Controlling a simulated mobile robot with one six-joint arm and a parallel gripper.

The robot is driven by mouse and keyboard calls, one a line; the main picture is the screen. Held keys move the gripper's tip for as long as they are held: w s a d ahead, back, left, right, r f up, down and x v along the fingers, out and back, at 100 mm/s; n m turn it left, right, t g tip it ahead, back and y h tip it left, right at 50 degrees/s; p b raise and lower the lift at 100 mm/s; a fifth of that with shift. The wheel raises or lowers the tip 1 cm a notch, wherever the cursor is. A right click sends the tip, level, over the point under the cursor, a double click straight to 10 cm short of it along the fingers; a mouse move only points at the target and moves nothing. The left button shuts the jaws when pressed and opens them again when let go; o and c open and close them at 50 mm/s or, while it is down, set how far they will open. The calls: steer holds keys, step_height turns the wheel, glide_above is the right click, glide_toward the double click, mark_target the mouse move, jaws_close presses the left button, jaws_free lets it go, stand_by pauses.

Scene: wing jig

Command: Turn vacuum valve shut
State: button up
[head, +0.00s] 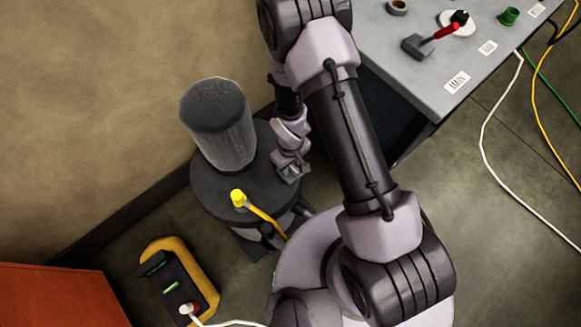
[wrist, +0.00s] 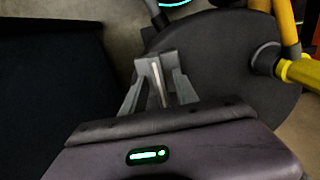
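The vacuum valve shows in the head view as a yellow handle (head: 238,198) with a yellow pipe, on top of a dark round vessel (head: 205,185). In the wrist view the yellow handle (wrist: 302,72) lies at the right edge, on a dark stub above the round top (wrist: 225,60). My gripper (head: 292,172) is over the right side of the vessel, to the right of the handle and apart from it. In the wrist view the fingertips of my gripper (wrist: 159,62) are close together with nothing held, and they look shut.
A tall grey ribbed cylinder (head: 218,125) stands on the vessel behind the handle. A grey bench (head: 430,75) with small tools is at the upper right. A yellow and black device (head: 180,282) lies on the floor at lower left, near an orange box (head: 55,297).

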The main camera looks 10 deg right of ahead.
jaws_close()
steer(key=shift+m, duration=0.3)
steer(key=m, duration=0.3)
steer(key=shift+m, duration=0.4)
steer(key=m, duration=0.4)
steer(key=shift+m, duration=0.3)
steer(key=m, duration=0.8)
steer(key=shift+m, duration=0.6)
